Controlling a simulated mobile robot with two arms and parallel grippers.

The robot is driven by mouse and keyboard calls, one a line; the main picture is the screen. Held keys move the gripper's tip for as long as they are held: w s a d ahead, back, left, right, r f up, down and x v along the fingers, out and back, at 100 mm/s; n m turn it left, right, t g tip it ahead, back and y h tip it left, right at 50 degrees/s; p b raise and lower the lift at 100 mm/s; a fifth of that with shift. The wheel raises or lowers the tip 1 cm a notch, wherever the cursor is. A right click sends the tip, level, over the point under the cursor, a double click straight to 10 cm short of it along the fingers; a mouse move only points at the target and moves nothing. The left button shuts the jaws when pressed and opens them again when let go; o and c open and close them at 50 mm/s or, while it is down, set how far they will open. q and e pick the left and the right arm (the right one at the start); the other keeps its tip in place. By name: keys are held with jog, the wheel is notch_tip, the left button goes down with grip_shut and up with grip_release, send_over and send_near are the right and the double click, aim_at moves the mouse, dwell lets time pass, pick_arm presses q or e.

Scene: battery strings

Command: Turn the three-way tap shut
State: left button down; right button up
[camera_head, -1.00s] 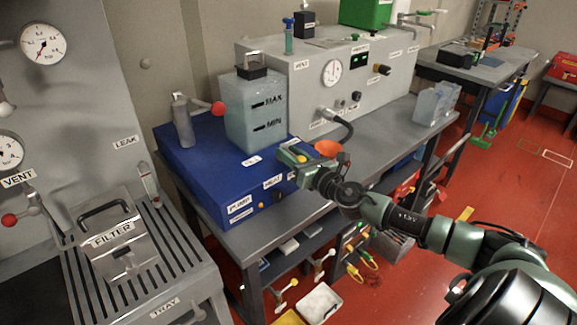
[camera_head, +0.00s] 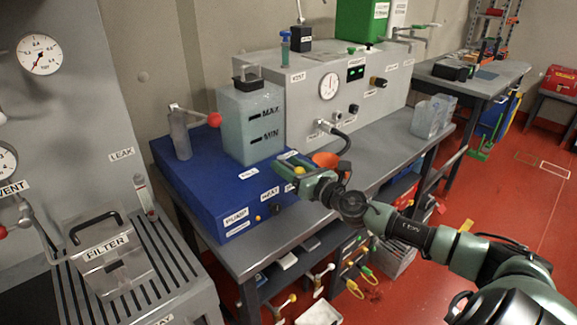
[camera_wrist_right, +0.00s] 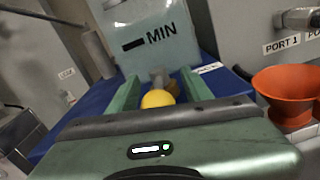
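A yellow ball knob (camera_wrist_right: 157,98) with a short brownish stem behind it shows in the right wrist view, just below the tank marked MIN. I take it for the tap's handle; the tap body is mostly hidden. My right gripper (camera_wrist_right: 160,92) is open, with one green finger on each side of the knob. I cannot tell whether either finger touches it. In the head view the right gripper (camera_head: 290,168) is over the right side of the blue base (camera_head: 195,185), in front of the translucent tank (camera_head: 245,145). My left gripper is not in view.
An orange funnel (camera_head: 327,160) stands close to the right gripper, near a black hose (camera_head: 341,137). A red-knobbed lever (camera_head: 214,119) is left of the tank. The grey bench (camera_head: 385,150) is clear toward a clear container (camera_head: 431,117). A filter box (camera_head: 110,265) sits at left.

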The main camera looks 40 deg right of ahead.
jog(key=shift+s+f, duration=0.15)
jog(key=shift+s, duration=0.3)
jog(key=s+b, duration=0.1)
jog(key=s, duration=0.4)
jog(key=shift+d+b, duration=0.2)
jog(key=shift+b, duration=0.2)
jog(key=shift+s+d, duration=0.1)
jog(key=shift+s, duration=0.85)
